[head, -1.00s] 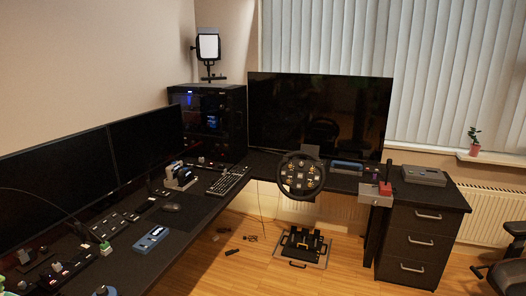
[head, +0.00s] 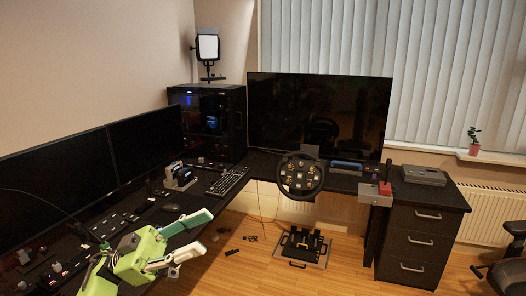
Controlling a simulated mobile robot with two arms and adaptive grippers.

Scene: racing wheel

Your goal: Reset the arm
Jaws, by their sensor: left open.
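My right gripper is not in view. The black racing wheel (head: 301,177) stands at the front of the far desk, well beyond and to the right of my left gripper.
The L-shaped black desk (head: 216,204) carries monitors (head: 318,118), a keyboard (head: 228,181), a mouse (head: 172,208) and a red-handled shifter (head: 385,188). Pedals (head: 302,244) stand on the wooden floor. A drawer cabinet (head: 424,240) is at the right. A black chair (head: 509,272) is at the lower right.

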